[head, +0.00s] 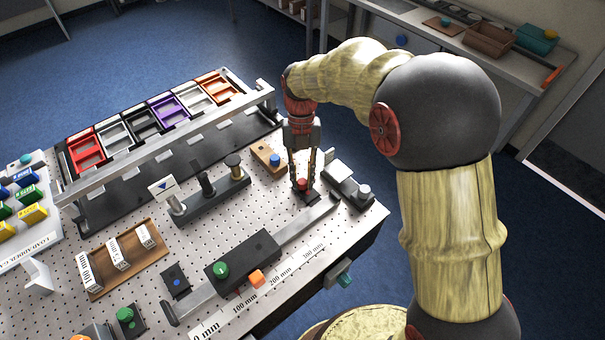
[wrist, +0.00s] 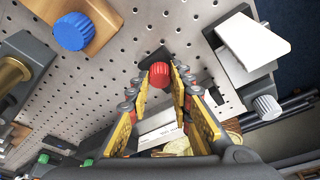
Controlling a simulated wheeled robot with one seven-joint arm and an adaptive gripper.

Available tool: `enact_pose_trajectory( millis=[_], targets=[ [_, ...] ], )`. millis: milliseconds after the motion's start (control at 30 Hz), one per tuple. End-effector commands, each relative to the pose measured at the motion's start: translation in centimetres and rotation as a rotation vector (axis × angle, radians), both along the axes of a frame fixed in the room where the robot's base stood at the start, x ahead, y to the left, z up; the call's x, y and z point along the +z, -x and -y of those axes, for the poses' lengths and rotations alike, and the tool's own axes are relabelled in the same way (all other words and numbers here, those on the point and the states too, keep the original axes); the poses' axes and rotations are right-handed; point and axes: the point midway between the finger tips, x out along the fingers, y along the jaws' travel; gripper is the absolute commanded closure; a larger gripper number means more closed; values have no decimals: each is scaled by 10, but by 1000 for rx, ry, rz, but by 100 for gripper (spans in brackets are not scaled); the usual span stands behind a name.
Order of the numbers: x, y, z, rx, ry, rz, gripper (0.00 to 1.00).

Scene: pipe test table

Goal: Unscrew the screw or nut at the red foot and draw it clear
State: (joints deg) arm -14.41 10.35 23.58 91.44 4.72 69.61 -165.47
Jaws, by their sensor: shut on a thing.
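A red ribbed knob (wrist: 160,73) sits between my fingertips in the wrist view. In the head view the red knob (head: 303,185) shows low between the fingers, over a small dark base (head: 307,196) on the perforated table top. My gripper (head: 302,178) points down at it and is shut on the knob; its yellow-padded fingers also show in the wrist view (wrist: 161,80). The thread under the knob is hidden, so I cannot tell how far it is turned out.
A blue knob on a wooden block (head: 265,156) stands left of my gripper. A block with a grey knob (head: 363,191) stands close at right. A dark rail (head: 310,218) ends near the red knob. Dark and brass posts (head: 233,164) stand farther left.

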Motion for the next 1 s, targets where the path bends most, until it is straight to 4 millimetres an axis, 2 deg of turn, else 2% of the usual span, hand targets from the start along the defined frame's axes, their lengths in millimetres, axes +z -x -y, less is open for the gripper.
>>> enact_pose_trajectory(
  millis=[167, 200, 500, 767, 1000],
  targets=[
    [-1, 0, 0, 0, 0, 0, 100],
    [-1, 0, 0, -1, 0, 0, 77],
    [-1, 0, 0, -2, 0, 0, 60],
    [0, 0, 0, -2, 0, 1, 57],
    [0, 0, 0, -3, 0, 1, 45]
  ],
)
